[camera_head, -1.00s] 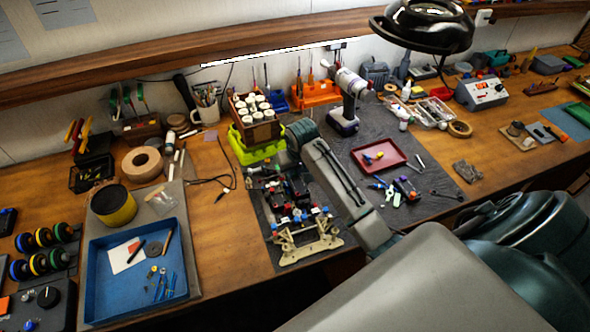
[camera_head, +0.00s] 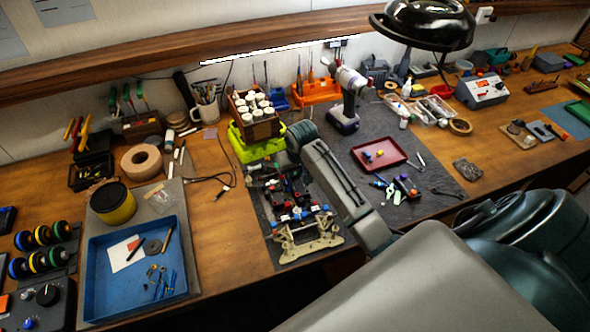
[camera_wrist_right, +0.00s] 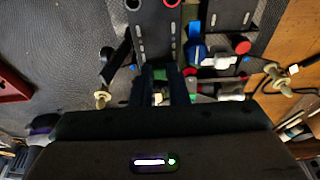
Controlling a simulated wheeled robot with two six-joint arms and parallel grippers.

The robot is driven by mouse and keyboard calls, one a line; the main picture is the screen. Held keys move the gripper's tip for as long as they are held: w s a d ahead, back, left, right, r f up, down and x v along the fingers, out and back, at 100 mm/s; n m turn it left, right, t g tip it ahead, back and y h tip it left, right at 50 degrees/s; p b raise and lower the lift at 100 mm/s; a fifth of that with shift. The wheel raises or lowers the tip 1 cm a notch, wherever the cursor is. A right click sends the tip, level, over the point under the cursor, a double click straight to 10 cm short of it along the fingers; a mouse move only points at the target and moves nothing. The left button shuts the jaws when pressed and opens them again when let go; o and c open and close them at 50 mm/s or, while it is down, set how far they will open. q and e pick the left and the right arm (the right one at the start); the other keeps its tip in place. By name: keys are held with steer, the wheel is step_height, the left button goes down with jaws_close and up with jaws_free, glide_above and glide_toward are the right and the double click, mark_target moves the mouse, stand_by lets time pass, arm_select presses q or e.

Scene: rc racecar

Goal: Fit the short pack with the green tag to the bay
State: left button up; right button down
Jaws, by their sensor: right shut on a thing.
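The car chassis (camera_head: 308,236), with tan arms at its front end and red and blue parts, stands on the dark mat. My right arm reaches over its far end. The right gripper is mostly hidden behind its own wrist in the head view. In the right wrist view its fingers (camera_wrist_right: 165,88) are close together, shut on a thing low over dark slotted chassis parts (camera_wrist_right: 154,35). A bit of green (camera_wrist_right: 172,72) shows between the fingertips, likely the green tag; the rest of the pack is hidden. I cannot tell whether it sits in the bay. My left gripper is not in view.
A red tray (camera_head: 398,160) with small parts lies right of my forearm, with loose tools nearby. A lime-green bin (camera_head: 238,150) and a drill (camera_head: 346,100) stand behind. A blue tray (camera_head: 95,300) is at left. Bare wood lies between it and the mat.

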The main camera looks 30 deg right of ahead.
mark_target(298, 184)
steer(key=shift+f, duration=0.45)
steer(key=c, duration=1.3)
jaws_free()
steer(key=shift+b+v, duration=1.75)
steer(key=shift+v, duration=3.7)
